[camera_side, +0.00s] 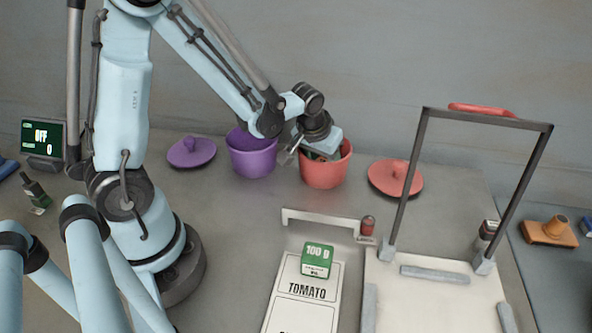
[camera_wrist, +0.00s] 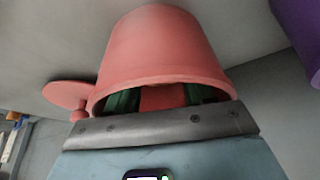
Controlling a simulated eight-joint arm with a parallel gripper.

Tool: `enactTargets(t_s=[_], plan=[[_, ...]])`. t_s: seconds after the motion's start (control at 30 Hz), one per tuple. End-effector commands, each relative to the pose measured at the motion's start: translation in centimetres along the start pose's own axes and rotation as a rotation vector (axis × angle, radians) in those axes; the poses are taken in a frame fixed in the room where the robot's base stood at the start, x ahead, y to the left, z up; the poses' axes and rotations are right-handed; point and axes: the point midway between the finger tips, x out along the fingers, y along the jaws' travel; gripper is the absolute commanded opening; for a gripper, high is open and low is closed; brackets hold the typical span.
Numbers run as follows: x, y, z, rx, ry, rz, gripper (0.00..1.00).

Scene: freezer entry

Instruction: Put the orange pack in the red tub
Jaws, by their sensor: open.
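The red tub (camera_side: 325,168) stands upright on the bench right of the purple tub, with its mouth uncovered. It also fills the upper middle of the wrist view (camera_wrist: 165,45). My gripper (camera_side: 308,153) is open at the tub's mouth, with its hand over the rim. Dark green shapes (camera_wrist: 122,102) and a reddish-orange patch (camera_wrist: 163,97) show inside the mouth in the wrist view. I cannot tell whether that patch is the orange pack or the tub's inner wall. No orange pack is clearly visible elsewhere.
The purple tub (camera_side: 251,158) stands close left, its lid (camera_side: 191,152) beside it. The red lid (camera_side: 396,178) lies right of the red tub. A green 100 g block (camera_side: 318,260) sits on the TOMATO card (camera_side: 306,290). A dark upright frame (camera_side: 411,180) stands right.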

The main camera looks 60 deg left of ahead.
Motion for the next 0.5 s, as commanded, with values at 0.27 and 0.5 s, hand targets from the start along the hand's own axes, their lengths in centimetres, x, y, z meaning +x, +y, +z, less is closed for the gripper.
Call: enactTargets(t_s=[0.27, 0.5], plan=[[-3.2, 0.0, 0.1, 0.0, 0.0, 0.0, 0.53], [-6.1, 0.0, 0.1, 0.001, 0.0, 0.0, 0.53]])
